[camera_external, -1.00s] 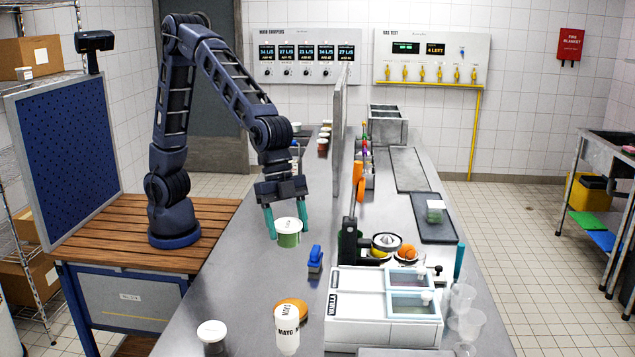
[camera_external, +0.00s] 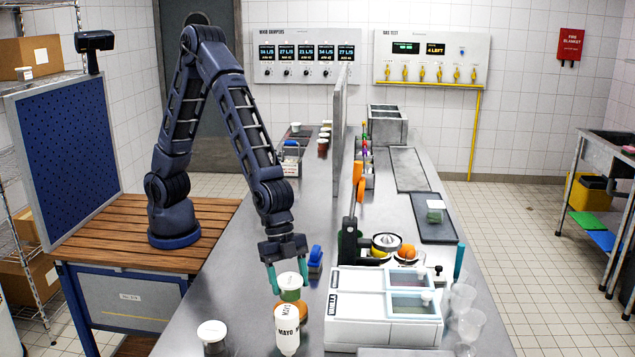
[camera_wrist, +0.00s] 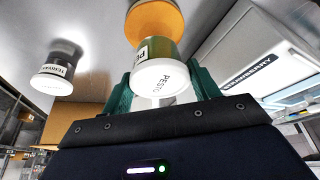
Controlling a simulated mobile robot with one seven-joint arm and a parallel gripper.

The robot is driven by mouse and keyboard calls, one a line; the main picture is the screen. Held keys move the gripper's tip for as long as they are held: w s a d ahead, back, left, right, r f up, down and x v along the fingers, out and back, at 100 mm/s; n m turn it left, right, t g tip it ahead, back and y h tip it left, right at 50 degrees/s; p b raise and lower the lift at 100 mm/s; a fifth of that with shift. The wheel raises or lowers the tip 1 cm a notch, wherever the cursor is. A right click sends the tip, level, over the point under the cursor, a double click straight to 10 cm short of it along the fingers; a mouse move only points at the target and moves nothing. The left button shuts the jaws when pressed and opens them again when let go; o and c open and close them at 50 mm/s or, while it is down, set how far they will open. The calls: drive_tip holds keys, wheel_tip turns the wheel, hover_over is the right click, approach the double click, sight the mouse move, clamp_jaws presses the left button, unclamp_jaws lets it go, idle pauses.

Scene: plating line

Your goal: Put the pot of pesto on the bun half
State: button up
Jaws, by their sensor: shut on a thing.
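The pot of pesto (camera_external: 290,290), green with a white lid, is held between the teal fingers of my gripper (camera_external: 289,284). The orange-brown bun half (camera_external: 303,308) lies on the steel counter, partly hidden behind the mayo bottle and the pot. In the wrist view the bun half (camera_wrist: 153,20) is just beyond the pot and overlaps it. I cannot tell whether the pot touches the bun half.
A white mayo bottle (camera_external: 287,331) stands just in front of the bun half. A white-lidded jar (camera_external: 212,335) stands to the left. A blue object (camera_external: 315,258) is behind, and a white topping box (camera_external: 384,308) is to the right. Counter between jar and bottle is clear.

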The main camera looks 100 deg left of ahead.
drive_tip(key=shift+f, duration=1.35)
drive_tip(key=shift+f, duration=0.15)
drive_tip(key=o, duration=1)
